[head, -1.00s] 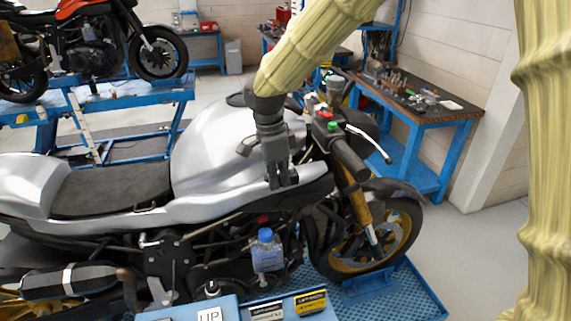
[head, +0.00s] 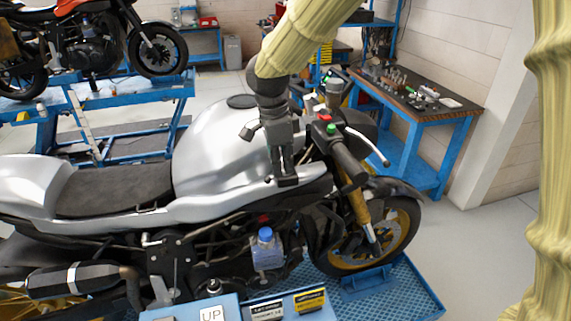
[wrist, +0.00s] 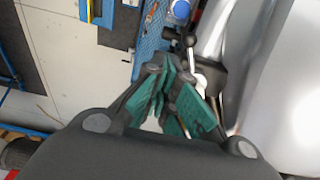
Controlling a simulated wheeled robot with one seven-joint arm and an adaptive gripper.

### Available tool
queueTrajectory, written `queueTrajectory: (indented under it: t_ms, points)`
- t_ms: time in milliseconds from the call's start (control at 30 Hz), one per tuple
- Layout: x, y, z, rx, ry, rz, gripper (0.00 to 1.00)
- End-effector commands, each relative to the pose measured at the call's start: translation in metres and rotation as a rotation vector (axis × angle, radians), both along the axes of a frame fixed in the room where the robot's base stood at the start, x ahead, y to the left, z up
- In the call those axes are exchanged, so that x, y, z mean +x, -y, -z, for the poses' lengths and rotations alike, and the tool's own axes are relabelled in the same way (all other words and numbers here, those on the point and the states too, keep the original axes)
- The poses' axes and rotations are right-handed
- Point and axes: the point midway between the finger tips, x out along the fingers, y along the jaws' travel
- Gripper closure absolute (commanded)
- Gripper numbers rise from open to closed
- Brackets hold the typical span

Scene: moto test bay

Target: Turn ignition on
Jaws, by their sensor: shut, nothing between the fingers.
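The silver motorcycle (head: 215,150) stands on a blue lift, its front wheel at the right. The near handlebar (head: 348,158) carries a green button (head: 331,129) and a red button (head: 324,117). I cannot make out the ignition switch or a key; my arm and gripper cover part of the cockpit. My gripper (head: 287,180) points down beside the front of the tank, left of the handlebar. In the wrist view its green-padded fingers (wrist: 178,96) are together and hold nothing. Part of the silver bodywork (wrist: 295,90) shows at the right there.
A blue-capped bottle (head: 266,248) sits low on the bike's near side. A box marked UP (head: 190,310) and small labelled boxes (head: 292,304) stand in front. A blue workbench (head: 420,113) with tools is behind. An orange motorcycle (head: 95,40) stands on another lift at back left.

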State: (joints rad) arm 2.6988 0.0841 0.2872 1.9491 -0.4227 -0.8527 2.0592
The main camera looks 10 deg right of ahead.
Motion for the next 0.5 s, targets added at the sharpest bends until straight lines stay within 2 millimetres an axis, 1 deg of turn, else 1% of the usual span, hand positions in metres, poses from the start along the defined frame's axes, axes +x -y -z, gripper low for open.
queueTrajectory:
  t_ms: [100, 400, 500]
  points:
    - [0.0, 0.0, -0.01, -0.001, 0.003, 0.0, 1.0]
    - [0.0, 0.0, -0.032, 0.0, 0.003, 0.0, 1.0]
    - [0.0, 0.0, -0.036, 0.001, 0.002, 0.0, 1.0]
